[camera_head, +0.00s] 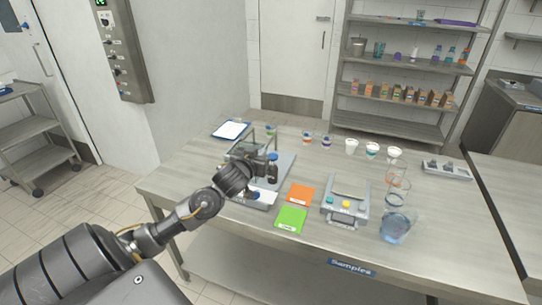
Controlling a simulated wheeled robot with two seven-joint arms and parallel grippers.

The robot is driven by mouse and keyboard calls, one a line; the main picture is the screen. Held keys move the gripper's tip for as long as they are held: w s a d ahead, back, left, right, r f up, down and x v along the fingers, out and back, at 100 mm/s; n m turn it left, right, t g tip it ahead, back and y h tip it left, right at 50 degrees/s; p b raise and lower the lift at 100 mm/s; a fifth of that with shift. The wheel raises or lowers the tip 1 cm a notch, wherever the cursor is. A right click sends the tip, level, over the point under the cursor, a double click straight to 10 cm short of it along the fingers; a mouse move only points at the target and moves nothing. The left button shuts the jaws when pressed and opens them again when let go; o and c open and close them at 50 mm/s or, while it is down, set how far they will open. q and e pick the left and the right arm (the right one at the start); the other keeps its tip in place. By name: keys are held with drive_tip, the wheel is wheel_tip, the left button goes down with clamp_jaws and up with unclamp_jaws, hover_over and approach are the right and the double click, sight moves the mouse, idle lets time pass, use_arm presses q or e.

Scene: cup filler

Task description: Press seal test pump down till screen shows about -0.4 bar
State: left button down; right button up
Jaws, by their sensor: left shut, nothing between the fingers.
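My left arm reaches in from the lower left, and my left gripper (262,162) is over the grey test device (285,168) on the left part of the table. The gripper is shut with nothing held. A thin metal frame rises at the device, behind and around the gripper. My gripper and wrist hide much of the device. I cannot make out the pump handle, any contact with it, or a screen reading. My right gripper is not in view.
An orange card (300,194) and a green card (291,220) lie right of the device. A grey scale-like unit (346,204), a clear jug (396,228) and several cups stand farther right. A clipboard (231,129) lies at the back left. The front left tabletop is clear.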

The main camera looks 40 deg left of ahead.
use_arm(q)
drive_tip(key=shift+w, duration=0.1)
drive_tip(key=p, duration=0.3)
hover_over(273, 157)
drive_tip(key=s, duration=0.2)
wheel_tip(273, 157, down, 2)
drive_tip(key=f, duration=0.2)
drive_tip(key=f+p, duration=0.1)
drive_tip(key=f, duration=0.1)
drive_tip(key=shift+w+d+f, duration=0.15)
drive_tip(key=shift+w+f, duration=0.05)
drive_tip(key=shift+f, duration=0.1)
wheel_tip(273, 157, down, 4)
drive_tip(key=shift+r+b, duration=0.2)
drive_tip(key=shift+b, duration=0.85)
